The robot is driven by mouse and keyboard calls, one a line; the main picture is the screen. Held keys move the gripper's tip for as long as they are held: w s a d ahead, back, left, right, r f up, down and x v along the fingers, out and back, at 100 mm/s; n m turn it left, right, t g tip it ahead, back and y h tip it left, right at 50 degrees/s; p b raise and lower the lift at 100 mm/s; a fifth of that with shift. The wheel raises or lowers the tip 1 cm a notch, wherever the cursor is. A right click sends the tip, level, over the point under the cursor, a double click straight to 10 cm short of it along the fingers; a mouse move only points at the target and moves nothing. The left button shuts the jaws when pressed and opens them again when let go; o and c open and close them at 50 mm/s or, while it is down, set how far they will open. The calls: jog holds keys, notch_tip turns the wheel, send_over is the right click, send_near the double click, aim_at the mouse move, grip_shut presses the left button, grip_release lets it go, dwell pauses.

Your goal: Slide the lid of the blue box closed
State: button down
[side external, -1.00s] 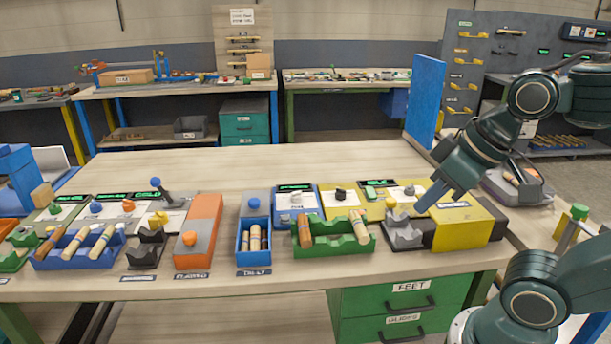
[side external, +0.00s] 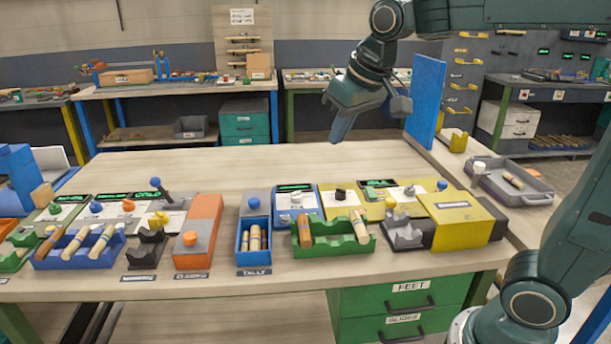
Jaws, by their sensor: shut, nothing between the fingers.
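The blue box (side external: 242,257) stands near the front edge of the bench, holding short turned wood pieces (side external: 254,238) that show in its open front part. Its grey lid (side external: 262,193), with a blue knob (side external: 254,203), sits at the back end of the box, slid away from the front. My gripper (side external: 341,130) is shut and empty, high above the rear of the bench, to the right of and well above the box, touching nothing.
An orange box (side external: 207,207) with an orange knob stands left of the blue box. A green rack (side external: 335,243) with wood pieces and a yellow box (side external: 462,215) stand to the right. Control panels (side external: 295,196) stand behind. An upright blue panel (side external: 424,100) rises at right. The bench's rear is clear.

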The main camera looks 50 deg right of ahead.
jog(key=w+d+f+m, duration=0.1)
jog(key=w+f, duration=0.2)
jog(key=w, duration=1.3)
jog(key=m+g, duration=0.1)
send_near(243, 196)
jog(key=a+v, duration=0.1)
jog(key=v, duration=0.4)
jog(key=shift+w+h, duration=0.15)
jog(key=shift+h, duration=0.25)
jog(key=shift+f, duration=0.1)
jog(key=x, duration=0.9)
jog(key=shift+f, duration=0.45)
jog(key=shift+s+r, duration=0.1)
jog(key=shift+s, duration=0.1)
jog(key=shift+s+a, duration=0.3)
jog(key=shift+s, duration=0.55)
jog(key=shift+s+a, duration=0.25)
jog(key=shift+s, duration=0.55)
